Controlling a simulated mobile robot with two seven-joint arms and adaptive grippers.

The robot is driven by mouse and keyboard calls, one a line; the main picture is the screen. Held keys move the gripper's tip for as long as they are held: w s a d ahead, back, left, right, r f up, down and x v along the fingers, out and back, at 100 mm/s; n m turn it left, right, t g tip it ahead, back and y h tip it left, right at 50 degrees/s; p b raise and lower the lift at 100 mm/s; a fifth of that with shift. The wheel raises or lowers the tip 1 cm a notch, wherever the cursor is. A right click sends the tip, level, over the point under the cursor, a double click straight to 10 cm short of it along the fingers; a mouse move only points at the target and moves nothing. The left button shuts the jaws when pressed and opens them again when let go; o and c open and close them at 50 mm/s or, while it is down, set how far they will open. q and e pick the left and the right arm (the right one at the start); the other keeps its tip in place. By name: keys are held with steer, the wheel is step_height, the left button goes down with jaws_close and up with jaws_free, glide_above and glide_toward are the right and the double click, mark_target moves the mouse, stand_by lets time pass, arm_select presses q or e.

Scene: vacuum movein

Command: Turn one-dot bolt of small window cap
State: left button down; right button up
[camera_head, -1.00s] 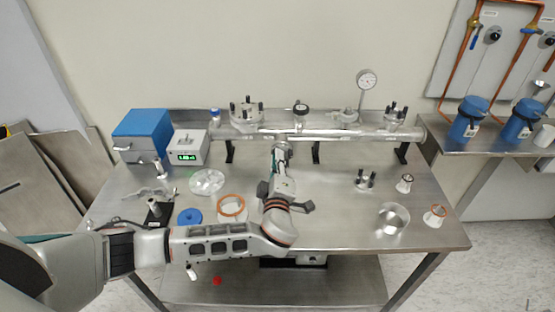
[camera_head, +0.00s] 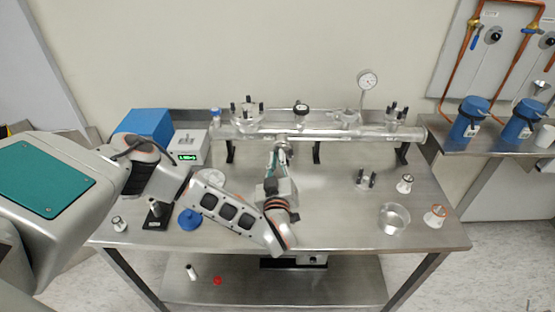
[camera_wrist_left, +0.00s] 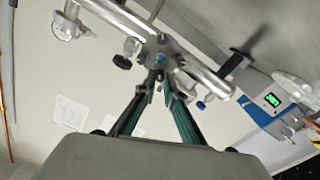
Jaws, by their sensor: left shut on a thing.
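The long silver tube (camera_head: 350,132) lies across the back of the table. A small round window cap (camera_wrist_left: 157,47) faces me on the tube's front middle; in the head view my gripper largely covers it. My left gripper (camera_head: 280,152) reaches up to this cap. In the left wrist view its two teal-edged fingers (camera_wrist_left: 158,78) come together at the cap's near rim, shut on a small bolt there. The bolt is mostly hidden between the fingertips, and I cannot make out its dot marking. My right gripper is not in view.
Flanges with upright dark bolts (camera_head: 247,108) and a round gauge (camera_head: 367,80) stand on the tube. A blue box (camera_head: 148,122) and display unit (camera_head: 187,150) are at left. A glass dish (camera_head: 394,218) and small fittings (camera_head: 365,180) lie at right.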

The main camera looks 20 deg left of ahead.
arm_select(q)
steer(key=shift+s+f, duration=0.1)
steer(key=shift+f, duration=0.05)
stand_by(0.4)
steer(key=c, duration=2.1)
jaws_free()
steer(key=v, duration=1.2)
steer(key=shift+c, duration=0.4)
